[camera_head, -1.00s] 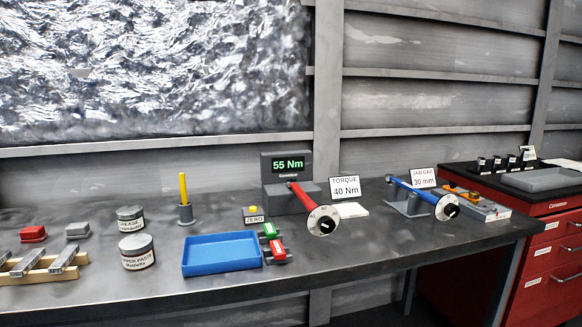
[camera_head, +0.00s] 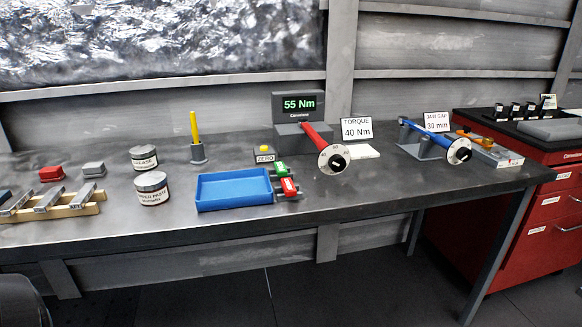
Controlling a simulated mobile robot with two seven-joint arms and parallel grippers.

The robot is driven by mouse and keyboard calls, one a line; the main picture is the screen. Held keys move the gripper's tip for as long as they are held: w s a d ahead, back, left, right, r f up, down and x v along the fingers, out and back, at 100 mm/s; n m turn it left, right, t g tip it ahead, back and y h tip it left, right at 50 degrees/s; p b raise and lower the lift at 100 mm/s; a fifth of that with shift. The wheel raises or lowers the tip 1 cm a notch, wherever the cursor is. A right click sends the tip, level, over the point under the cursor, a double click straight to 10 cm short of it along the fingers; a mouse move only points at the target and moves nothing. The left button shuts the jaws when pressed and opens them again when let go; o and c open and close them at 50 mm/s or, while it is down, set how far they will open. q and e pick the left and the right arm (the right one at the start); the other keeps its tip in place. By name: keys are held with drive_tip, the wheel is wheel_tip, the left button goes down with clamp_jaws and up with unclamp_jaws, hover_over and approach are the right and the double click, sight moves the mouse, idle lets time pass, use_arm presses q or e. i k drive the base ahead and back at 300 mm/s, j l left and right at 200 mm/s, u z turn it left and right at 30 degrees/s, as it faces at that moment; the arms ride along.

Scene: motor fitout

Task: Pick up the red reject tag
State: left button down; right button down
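A small red tag (camera_head: 288,187) with a white label sits just right of the blue tray, on what looks like a dark holder. A similar green tag (camera_head: 281,169) sits right behind it. The lettering on both is too small to read. Neither of my grippers shows in the head view, and nothing is seen touching the red tag.
The shallow blue tray (camera_head: 234,205) looks empty. A red torque wrench (camera_head: 316,138) juts forward to the right, by the 55 Nm display (camera_head: 298,105). A yellow button marked ZERO (camera_head: 264,152) is behind. Paste tins (camera_head: 151,189) stand left. The table front (camera_head: 350,195) is clear.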

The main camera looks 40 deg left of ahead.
sight(289, 188)
drive_tip(key=i+l, duration=0.2)
drive_tip(key=i, duration=0.2)
drive_tip(key=i+l, duration=0.2)
drive_tip(key=i, duration=0.15)
drive_tip(key=i+l+u, duration=0.1)
drive_tip(key=u, duration=0.25)
drive_tip(key=i+l+u, duration=0.1)
drive_tip(key=u, duration=0.25)
drive_tip(key=i+l+u, duration=0.2)
drive_tip(key=u, duration=0.15)
